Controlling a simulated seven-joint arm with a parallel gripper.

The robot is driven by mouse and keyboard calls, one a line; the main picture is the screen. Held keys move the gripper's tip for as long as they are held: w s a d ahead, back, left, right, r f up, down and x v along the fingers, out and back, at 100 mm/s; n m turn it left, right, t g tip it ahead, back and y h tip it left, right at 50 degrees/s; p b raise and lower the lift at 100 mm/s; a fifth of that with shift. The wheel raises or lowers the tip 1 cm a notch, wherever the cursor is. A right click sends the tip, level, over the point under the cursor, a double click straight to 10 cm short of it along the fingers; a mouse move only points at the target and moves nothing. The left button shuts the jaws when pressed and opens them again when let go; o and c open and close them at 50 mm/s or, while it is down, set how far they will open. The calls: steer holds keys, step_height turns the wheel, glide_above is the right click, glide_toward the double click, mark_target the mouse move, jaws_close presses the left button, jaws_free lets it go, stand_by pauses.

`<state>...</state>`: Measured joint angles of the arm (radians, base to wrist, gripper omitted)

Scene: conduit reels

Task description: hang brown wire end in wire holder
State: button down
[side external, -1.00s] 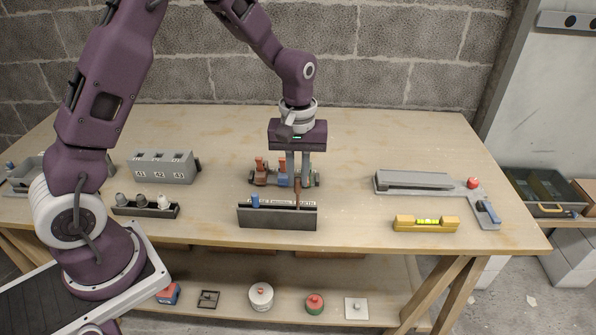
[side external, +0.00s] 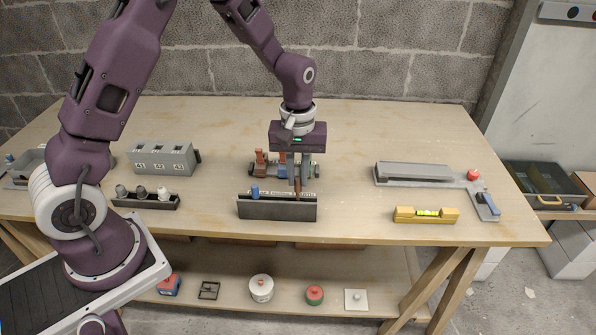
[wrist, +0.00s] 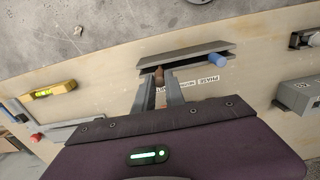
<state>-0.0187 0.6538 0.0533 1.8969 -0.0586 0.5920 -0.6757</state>
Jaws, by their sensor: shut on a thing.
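The wire holder (side external: 277,209) is a long dark grey trough near the table's front edge, with a white label strip. A blue wire end (side external: 255,190) stands at its left part; it also shows in the wrist view (wrist: 218,58). My gripper (side external: 298,183) points down over the holder's right part, shut on the brown wire end (wrist: 159,76). The brown end is upright at the holder's back edge (wrist: 190,53); whether it sits in a slot is hidden. Behind stand a brown reel (side external: 260,165) and a blue reel (side external: 282,168), partly covered by my fingers.
A grey numbered block (side external: 163,158) and a dark rack with several knobs (side external: 146,201) stand left. A yellow level (side external: 426,215) and a long grey tool (side external: 415,175) lie right. The table between them and the holder is clear.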

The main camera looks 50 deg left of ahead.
steer(key=shift+f, duration=1.3)
steer(key=c, duration=1.3)
jaws_free()
steer(key=shift+o, duration=0.3)
steer(key=shift+o, duration=0.8)
steer(key=shift+r, duration=3.55)
